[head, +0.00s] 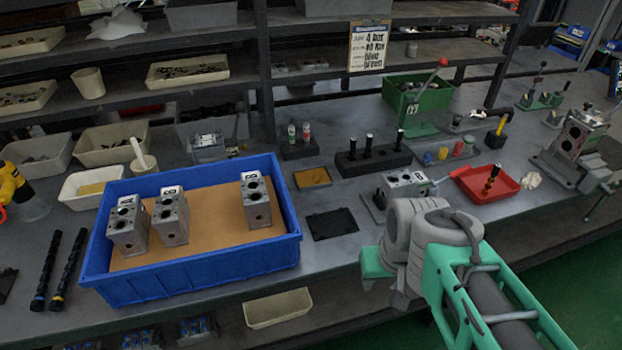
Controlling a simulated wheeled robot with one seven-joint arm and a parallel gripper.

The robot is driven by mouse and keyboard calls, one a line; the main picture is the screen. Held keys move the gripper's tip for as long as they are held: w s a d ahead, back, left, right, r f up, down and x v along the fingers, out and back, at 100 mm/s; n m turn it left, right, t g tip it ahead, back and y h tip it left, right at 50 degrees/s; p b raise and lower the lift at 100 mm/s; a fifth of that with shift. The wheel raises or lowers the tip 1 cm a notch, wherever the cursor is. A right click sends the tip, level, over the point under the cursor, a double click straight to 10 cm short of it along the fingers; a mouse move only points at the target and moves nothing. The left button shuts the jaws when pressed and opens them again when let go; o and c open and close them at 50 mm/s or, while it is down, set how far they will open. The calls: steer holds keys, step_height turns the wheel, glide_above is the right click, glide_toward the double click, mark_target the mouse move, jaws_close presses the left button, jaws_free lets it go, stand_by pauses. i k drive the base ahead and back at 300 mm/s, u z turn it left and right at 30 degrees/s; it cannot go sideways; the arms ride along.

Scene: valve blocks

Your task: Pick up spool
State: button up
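Dark spool-like pins (369,145) stand upright in a black holder (372,159) at the middle back of the bench. I cannot tell which of these is the spool. A metal valve block (405,184) sits on the bench just beyond my arm. My green and grey arm reaches in from the lower right over the bench's front edge. I see no gripper fingers and nothing held.
A blue crate (205,285) with three valve blocks stands at the left front. A black mat (332,224) lies right of it. A green bin (417,94), a red-knobbed lever (443,62) and a clamped block (574,140) stand farther back and right.

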mark_target(352, 141)
steer(key=u, duration=4.05)
steer(key=k, duration=1.75)
steer(key=z, duration=1.05)
steer(key=i, duration=1)
steer(key=u, duration=0.1)
